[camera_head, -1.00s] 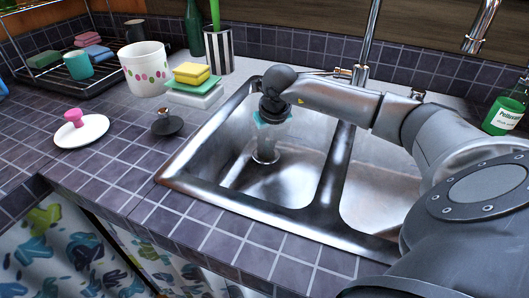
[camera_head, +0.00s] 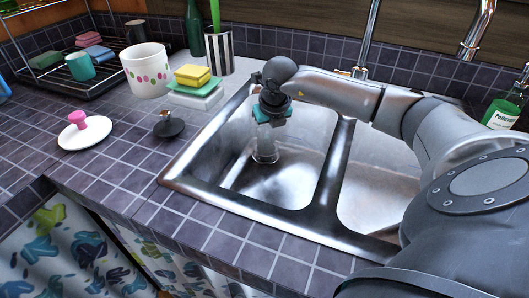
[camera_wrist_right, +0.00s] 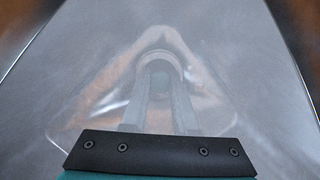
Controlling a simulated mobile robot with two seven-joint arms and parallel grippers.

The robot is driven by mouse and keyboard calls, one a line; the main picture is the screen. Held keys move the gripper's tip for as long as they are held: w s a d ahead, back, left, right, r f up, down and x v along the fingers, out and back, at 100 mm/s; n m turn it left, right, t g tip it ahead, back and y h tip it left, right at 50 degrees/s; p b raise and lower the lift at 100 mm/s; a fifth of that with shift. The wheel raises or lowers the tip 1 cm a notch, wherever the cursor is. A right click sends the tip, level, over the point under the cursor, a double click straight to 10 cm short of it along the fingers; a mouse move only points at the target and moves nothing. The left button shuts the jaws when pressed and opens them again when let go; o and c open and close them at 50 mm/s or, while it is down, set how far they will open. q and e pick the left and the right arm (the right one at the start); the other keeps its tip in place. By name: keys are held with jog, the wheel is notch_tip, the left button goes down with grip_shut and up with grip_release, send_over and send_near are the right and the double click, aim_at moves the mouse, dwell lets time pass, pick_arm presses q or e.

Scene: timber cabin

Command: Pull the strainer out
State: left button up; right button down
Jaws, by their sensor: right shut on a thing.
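My right gripper (camera_head: 266,146) reaches straight down into the left basin of the steel sink (camera_head: 230,203). Its dark and teal body hides much of its fingers. At the lower end of the fingers, the small metal strainer (camera_head: 265,158) shows faintly near the basin floor. In the right wrist view, the two fingers (camera_wrist_right: 160,98) are closed about the strainer (camera_wrist_right: 160,62), whose rounded rim shows at their tips. I cannot tell whether it is clear of the drain. My left gripper is not in view.
A dark stopper-like piece (camera_head: 168,126) and a white lid with a pink knob (camera_head: 84,131) lie left of the sink. Sponges (camera_head: 192,75), a dotted pot (camera_head: 146,70) and a striped holder (camera_head: 219,50) stand behind. A green bottle (camera_head: 503,111) is at right. The right basin is partly hidden by my arm.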

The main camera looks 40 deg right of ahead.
jog(key=shift+r, duration=0.1)
jog(key=shift+r+p, duration=1.6)
jog(key=shift+r, duration=0.35)
